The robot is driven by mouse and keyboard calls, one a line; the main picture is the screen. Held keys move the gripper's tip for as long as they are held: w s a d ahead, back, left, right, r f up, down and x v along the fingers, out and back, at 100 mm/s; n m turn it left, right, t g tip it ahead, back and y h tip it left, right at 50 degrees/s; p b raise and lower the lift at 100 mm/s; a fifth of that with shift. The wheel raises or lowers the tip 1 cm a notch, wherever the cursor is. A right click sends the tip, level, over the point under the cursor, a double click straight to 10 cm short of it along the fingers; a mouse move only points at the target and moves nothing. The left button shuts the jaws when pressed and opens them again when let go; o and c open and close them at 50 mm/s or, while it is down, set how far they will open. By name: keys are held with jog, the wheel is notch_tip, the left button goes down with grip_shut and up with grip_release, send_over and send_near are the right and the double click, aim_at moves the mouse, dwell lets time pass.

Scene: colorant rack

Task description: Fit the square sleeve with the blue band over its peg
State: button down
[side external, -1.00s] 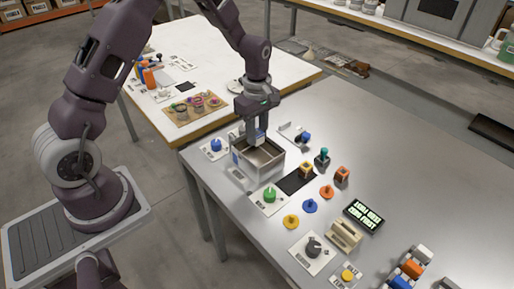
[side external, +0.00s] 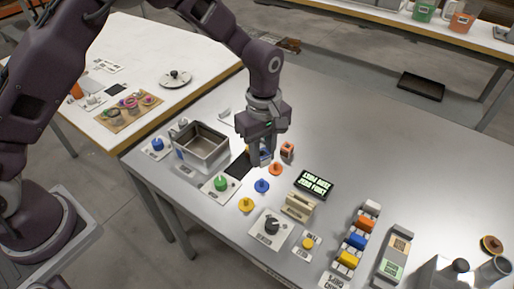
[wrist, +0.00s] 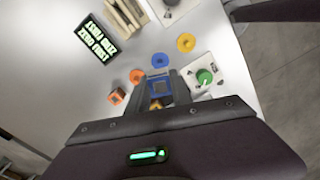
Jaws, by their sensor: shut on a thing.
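My gripper (side external: 262,160) is shut on the square sleeve with the blue band. The sleeve shows in the wrist view as a blue square frame (wrist: 160,87) between the fingers. In the side view the fingers mostly hide it. The blue round base with its peg (side external: 261,185) stands on the table just in front of the gripper. It also shows in the wrist view (wrist: 160,60), just beyond the fingertips. The sleeve is apart from this peg. I cannot tell its exact height above the table.
An orange peg base (side external: 275,169) and a yellow one (side external: 246,204) flank the blue. An orange block (side external: 287,148) stands close behind the gripper; a yellowish block (wrist: 155,103) lies below it. A metal bin (side external: 179,153), green knob (side external: 221,183) and lit display (side external: 314,182) are nearby.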

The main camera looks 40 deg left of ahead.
aim_at(262, 180)
jog(key=shift+f, duration=0.15)
jog(key=shift+f, duration=2.8)
jog(key=shift+f, duration=1.9)
jog(key=c, duration=1.1)
grip_release()
jog(key=shift+o, duration=0.2)
